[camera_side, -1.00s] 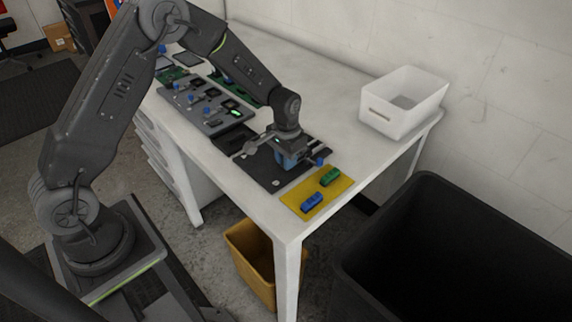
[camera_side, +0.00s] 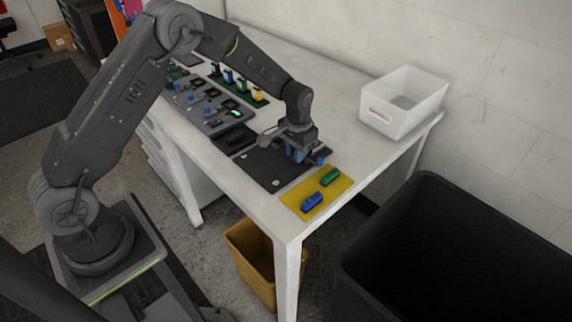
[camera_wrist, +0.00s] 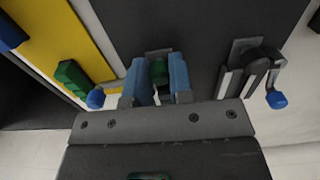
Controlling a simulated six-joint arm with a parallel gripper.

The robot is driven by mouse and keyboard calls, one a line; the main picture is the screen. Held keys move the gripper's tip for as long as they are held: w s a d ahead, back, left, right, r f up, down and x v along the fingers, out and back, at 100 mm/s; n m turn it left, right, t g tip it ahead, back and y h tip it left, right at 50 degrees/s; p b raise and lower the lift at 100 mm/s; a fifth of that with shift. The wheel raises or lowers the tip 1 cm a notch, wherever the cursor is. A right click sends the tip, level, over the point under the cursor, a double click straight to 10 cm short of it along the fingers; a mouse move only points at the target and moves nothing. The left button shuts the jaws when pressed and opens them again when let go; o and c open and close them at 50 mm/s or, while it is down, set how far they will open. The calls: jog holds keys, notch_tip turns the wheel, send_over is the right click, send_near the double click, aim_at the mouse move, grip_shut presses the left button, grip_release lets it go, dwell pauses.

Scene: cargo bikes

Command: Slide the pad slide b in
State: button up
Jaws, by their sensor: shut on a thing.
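My gripper (camera_side: 296,152) is low over the dark plate (camera_side: 262,172) near the right end of the table. In the wrist view its two blue fingers (camera_wrist: 160,82) are closed on a small green piece (camera_wrist: 160,70). I take this to be the pad slide, but cannot tell which letter it bears. Its lower part and any contact with its seat are hidden. A blue-knobbed part (camera_wrist: 95,98) sits just left of the fingers. A clamp-like lever with a blue knob (camera_wrist: 277,100) stands to the right, apart from the gripper.
A yellow mat (camera_side: 297,192) holds a green piece (camera_side: 330,177) and a blue piece (camera_side: 311,201). A white bin (camera_side: 380,116) stands at the back right. A grey board with blue-knobbed parts (camera_side: 206,121) and a green board with coloured pieces (camera_side: 258,101) lie further left.

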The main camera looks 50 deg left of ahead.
jog(key=o, duration=0.6)
jog(key=shift+w, duration=0.1)
jog(key=shift+o, duration=0.2)
jog(key=shift+r, duration=0.1)
jog(key=shift+d+r, duration=0.1)
jog(key=shift+r, duration=2.15)
jog(key=s+r, duration=0.2)
jog(key=s, duration=0.4)
jog(key=shift+r, duration=0.4)
jog(key=shift+s, duration=0.1)
